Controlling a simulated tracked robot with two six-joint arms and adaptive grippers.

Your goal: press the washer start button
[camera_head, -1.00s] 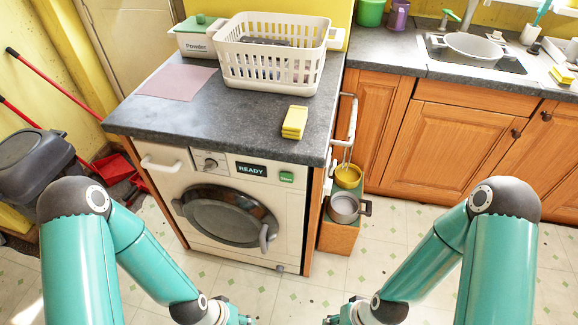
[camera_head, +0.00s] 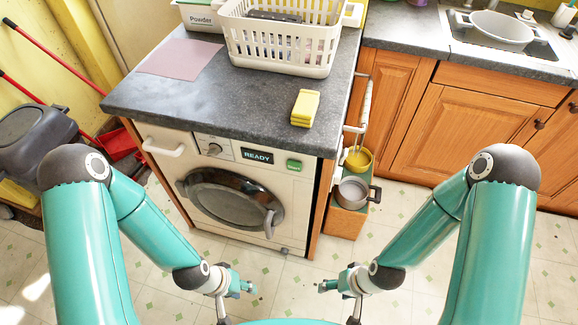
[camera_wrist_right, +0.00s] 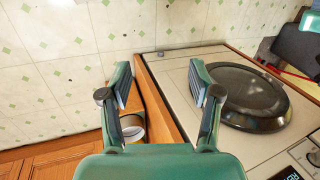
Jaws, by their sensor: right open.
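The washer (camera_head: 170,165) stands under the worktop, its round dark door (camera_head: 235,198) shut. Its display (camera_head: 257,157) reads READY. The green start button (camera_head: 294,165) is just right of the display, on the front panel. My left gripper (camera_head: 248,287) is low in front of the washer, apart from it and below the button; its jaw gap is unclear. My right gripper (camera_head: 324,287) is to the right, also low and clear of the washer. The right wrist view shows its two fingers (camera_wrist_right: 160,85) apart and empty, with the washer door (camera_wrist_right: 252,97) beyond the right finger.
The grey worktop (camera_head: 240,105) carries a white basket (camera_head: 280,45), a pink cloth (camera_head: 180,57) and yellow sponges (camera_head: 305,108). A pot (camera_head: 352,193) and yellow bowl (camera_head: 358,159) sit right of the washer. A red dustpan (camera_head: 118,145) lies left. Tiled floor in front is clear.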

